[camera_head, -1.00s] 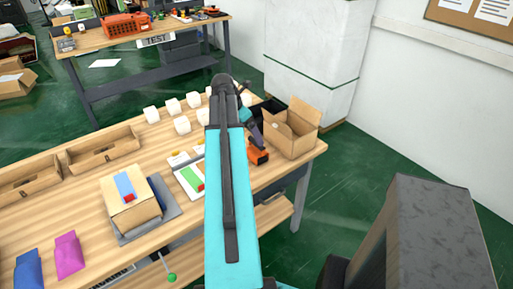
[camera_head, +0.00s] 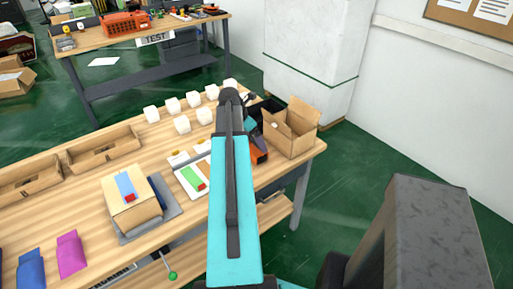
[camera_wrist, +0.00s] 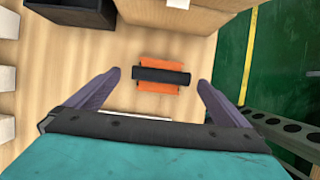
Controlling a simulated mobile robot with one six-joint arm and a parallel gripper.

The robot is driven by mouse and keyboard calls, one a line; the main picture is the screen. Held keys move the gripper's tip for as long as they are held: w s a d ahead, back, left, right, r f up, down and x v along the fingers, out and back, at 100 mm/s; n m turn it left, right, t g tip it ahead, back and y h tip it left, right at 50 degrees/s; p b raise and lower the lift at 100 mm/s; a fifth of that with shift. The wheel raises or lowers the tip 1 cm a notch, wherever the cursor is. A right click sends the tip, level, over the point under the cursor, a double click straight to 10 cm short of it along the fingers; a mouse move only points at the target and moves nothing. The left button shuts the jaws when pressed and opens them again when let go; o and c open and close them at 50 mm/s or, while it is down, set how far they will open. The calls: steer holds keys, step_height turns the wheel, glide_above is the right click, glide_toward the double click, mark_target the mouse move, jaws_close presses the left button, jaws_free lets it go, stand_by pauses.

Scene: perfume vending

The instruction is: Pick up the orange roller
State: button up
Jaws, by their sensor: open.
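The orange roller (camera_wrist: 160,64) lies on the wooden table, an orange body with a black bar across its middle. In the wrist view it sits just beyond and between the fingertips of my gripper (camera_wrist: 160,80). The gripper is open, with one purple-grey finger on either side, and nothing is held. In the head view the orange roller (camera_head: 259,155) shows beside the cardboard box, partly hidden by my arm.
An open cardboard box (camera_head: 291,131) stands close to the roller on the table corner. A black bin (camera_wrist: 70,10) is near it. Several white blocks (camera_head: 182,124) and a card with a green patch (camera_head: 194,177) lie to the left. The table edge is close by.

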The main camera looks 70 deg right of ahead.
mark_target(254, 142)
steer(key=shift+f, duration=0.1)
steer(key=shift+p+x, duration=0.85)
steer(key=shift+x, duration=1.7)
steer(key=shift+s+a, duration=0.1)
steer(key=shift+a, duration=0.1)
steer(key=shift+c, duration=0.3)
steer(key=c, duration=0.6)
